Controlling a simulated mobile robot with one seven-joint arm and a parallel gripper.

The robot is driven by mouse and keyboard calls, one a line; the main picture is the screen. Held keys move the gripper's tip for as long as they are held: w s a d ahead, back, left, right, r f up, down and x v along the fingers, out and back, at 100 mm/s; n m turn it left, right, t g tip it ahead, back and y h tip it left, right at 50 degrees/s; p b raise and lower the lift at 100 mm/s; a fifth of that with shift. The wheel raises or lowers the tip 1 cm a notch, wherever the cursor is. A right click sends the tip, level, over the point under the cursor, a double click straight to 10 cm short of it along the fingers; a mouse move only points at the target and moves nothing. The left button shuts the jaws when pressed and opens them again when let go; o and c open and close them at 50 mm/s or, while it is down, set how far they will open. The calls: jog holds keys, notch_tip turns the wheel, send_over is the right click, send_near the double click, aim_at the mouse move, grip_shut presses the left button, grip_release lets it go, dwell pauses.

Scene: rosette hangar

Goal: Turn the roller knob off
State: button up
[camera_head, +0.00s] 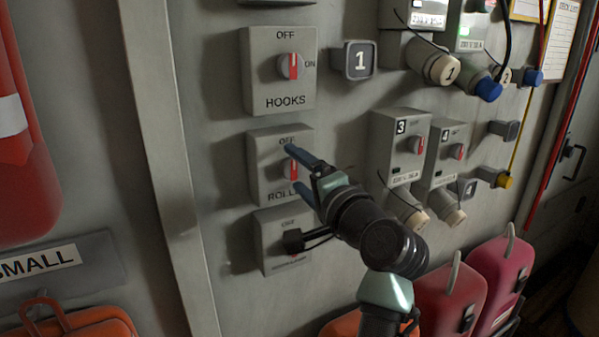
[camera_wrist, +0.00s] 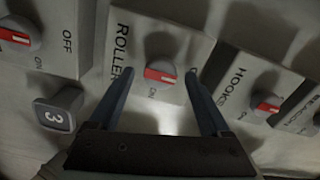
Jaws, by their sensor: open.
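The roller box (camera_head: 262,178) is a grey wall box labelled OFF above its knob, with its lower lettering partly covered by my gripper. Its round grey roller knob (camera_head: 291,169) has a red bar that stands roughly upright in the head view. The knob also shows in the wrist view (camera_wrist: 163,72), with ON beside it and the OFF label mostly hidden by a finger. My gripper (camera_head: 292,168) is open. Its two blue-grey fingers sit on opposite sides of the knob, apart from it in the wrist view; I cannot tell their exact depth.
The hooks box (camera_head: 258,88) with a similar knob is above. Socket boxes 3 (camera_head: 385,135) and 4 (camera_head: 440,150) with hanging plugs stand to the right. Red bags are at the lower right.

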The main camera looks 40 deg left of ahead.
jog(key=b+v, duration=0.2)
jog(key=v, duration=1.1)
jog(key=shift+w, duration=0.15)
jog(key=w+d+r+n+t+h+p, duration=0.1)
jog(key=d+r+t+h, duration=0.6)
jog(key=d+r+t, duration=0.65)
jog(key=s+d+r+n+t+h, duration=0.1)
jog(key=s+d+r+t+h, duration=0.5)
jog(key=s+d+r+h, duration=0.3)
jog(key=shift+s+d+r+t+h+p, duration=0.25)
jog(key=shift+s+r+t+h+p, duration=0.1)
jog(key=shift+s+r, duration=0.35)
